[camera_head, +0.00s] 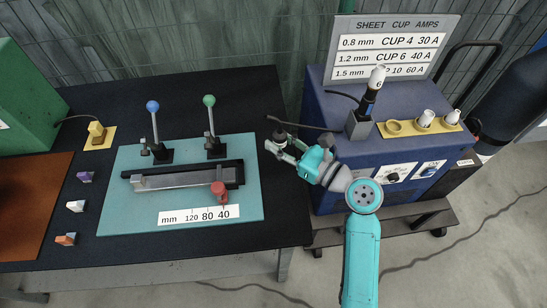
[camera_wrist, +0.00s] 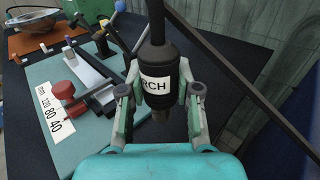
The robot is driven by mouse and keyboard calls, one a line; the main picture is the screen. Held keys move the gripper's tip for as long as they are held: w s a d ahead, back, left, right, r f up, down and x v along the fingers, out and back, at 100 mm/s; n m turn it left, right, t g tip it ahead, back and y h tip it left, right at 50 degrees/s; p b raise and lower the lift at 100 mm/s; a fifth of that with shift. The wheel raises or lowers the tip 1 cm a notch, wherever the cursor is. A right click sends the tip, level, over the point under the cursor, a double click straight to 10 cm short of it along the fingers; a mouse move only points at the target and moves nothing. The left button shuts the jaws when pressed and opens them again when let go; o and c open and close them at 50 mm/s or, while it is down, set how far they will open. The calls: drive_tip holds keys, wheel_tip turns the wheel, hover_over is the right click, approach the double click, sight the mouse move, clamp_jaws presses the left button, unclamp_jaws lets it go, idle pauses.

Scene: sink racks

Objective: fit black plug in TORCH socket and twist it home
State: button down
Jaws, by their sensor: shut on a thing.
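My gripper (camera_head: 276,149) is shut on the black plug (camera_head: 281,135), over the right edge of the dark bench. In the wrist view the plug (camera_wrist: 157,58) stands between the fingers of my gripper (camera_wrist: 157,78), with a white label reading "RCH" and its upper letters partly hidden. A metal end shows below its black body, and a black cable runs from its top. The blue machine (camera_head: 330,150) has a front panel with a black round socket (camera_head: 392,177) and another fitting (camera_head: 430,168). Their labels are too small to read, so I cannot tell which is TORCH.
A torch (camera_head: 373,88) stands upright on the machine beside a yellow cup holder (camera_head: 394,127). A sheet sign (camera_head: 390,45) rises behind. The teal fixture (camera_head: 130,210) with two levers and a red knob (camera_head: 218,189) lies left on the bench. The cart shelf (camera_head: 415,226) juts out below.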

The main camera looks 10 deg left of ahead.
drive_tip(key=shift+f, duration=3.45)
drive_tip(key=shift+f, duration=0.2)
drive_tip(key=c, duration=0.8)
unclamp_jaws()
drive_tip(key=shift+r, duration=0.15)
drive_tip(key=shift+s+d, duration=0.1)
drive_tip(key=shift+d, duration=0.15)
drive_tip(key=v, duration=1.1)
drive_tip(key=shift+s+d+r, duration=0.1)
drive_tip(key=shift+s+d, duration=0.05)
drive_tip(key=shift+d, duration=0.05)
